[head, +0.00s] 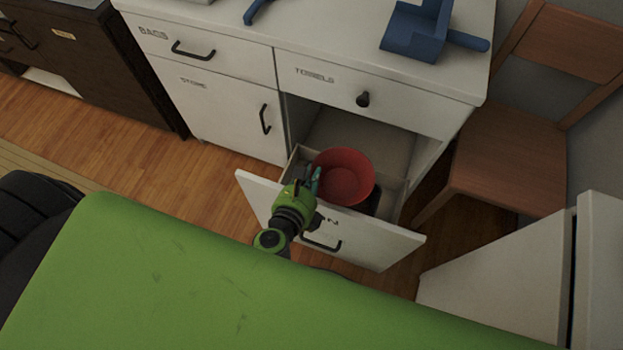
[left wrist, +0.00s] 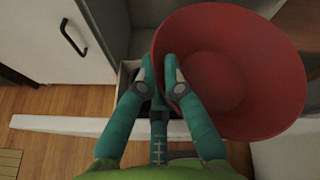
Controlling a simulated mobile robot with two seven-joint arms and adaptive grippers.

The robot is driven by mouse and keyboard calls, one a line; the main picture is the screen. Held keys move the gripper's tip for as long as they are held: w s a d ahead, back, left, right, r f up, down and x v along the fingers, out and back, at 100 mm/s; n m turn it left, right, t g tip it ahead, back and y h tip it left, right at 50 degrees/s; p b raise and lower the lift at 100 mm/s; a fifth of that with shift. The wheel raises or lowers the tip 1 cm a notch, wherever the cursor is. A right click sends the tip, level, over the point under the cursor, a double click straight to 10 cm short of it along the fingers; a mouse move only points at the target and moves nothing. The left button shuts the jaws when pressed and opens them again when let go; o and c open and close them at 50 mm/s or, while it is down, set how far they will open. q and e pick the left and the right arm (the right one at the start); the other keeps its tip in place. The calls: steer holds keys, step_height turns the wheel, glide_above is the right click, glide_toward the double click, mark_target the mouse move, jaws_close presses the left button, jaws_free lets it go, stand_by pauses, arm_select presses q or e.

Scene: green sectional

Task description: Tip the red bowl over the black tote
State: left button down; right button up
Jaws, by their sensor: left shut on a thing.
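The red bowl (head: 345,177) is held over the open lower drawer, its inside facing up toward the head camera. It looks empty. It also fills the upper right of the left wrist view (left wrist: 230,70). My left gripper (head: 314,181) is shut on the bowl's near-left rim; its teal fingers show in the left wrist view (left wrist: 159,76). A small dark part in the drawer, just below and right of the bowl, may be the black tote (head: 373,202); the bowl hides most of it. My right gripper is not in view.
The white drawer (head: 385,240) stands pulled out from the white cabinet (head: 225,110). A wooden chair (head: 505,155) stands at the right. A green surface (head: 180,285) fills the foreground. Blue objects, including a blue tray-like piece (head: 415,30), lie on the countertop. Wooden floor is free at the left.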

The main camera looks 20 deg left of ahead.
arm_select(q)
steer(key=shift+r, duration=0.1)
stand_by(0.3)
step_height(320, 180, up, 4)
steer(key=p, duration=0.4)
steer(key=shift+p, duration=0.3)
stand_by(0.4)
